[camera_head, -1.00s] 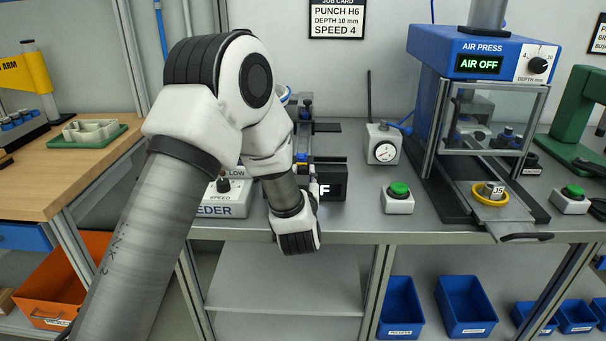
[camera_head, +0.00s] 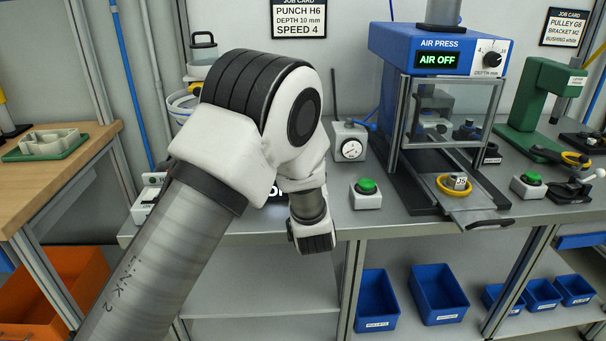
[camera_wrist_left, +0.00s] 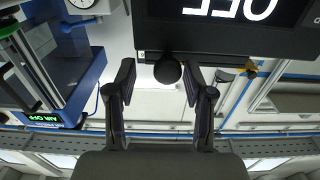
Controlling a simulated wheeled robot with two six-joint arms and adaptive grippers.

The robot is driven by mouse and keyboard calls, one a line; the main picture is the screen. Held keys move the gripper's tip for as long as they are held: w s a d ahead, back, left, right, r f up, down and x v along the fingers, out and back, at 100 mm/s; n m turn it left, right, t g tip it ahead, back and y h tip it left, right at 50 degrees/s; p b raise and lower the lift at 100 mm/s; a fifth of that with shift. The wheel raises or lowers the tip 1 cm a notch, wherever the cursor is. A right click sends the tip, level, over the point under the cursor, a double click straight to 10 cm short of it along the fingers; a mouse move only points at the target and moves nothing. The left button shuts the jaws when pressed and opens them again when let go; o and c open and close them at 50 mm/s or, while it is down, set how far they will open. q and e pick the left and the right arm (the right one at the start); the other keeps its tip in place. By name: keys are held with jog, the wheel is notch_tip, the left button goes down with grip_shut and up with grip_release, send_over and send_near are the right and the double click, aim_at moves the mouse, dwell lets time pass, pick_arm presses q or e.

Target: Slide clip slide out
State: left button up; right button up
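My left arm comes in from the left in the head view, and its gripper is hidden behind it. In the left wrist view my left gripper (camera_wrist_left: 160,88) is open. Its fingers stand apart with a dark round knob (camera_wrist_left: 168,69) near the gap between them; I cannot tell whether they touch it. The knob is by a black box with a lit OFF display (camera_wrist_left: 225,12). My arm mostly covers this box in the head view. No part is clearly recognisable as the clip slide. The right gripper is not in view.
The air press (camera_head: 440,50) reads AIR OFF. Its front tray (camera_head: 478,215) sticks out with a yellow ring (camera_head: 457,186) on it. A green button box (camera_head: 366,194) and a dial gauge (camera_head: 350,148) stand left of the press. Blue bins (camera_head: 438,293) sit below.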

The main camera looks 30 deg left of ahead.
pick_arm(q)
jog(key=shift+s+f, duration=0.1)
jog(key=shift+s+d, duration=0.15)
jog(key=shift+s, duration=0.1)
jog(key=v, duration=0.6)
jog(key=shift+s+d, duration=0.25)
jog(key=shift+s, duration=0.05)
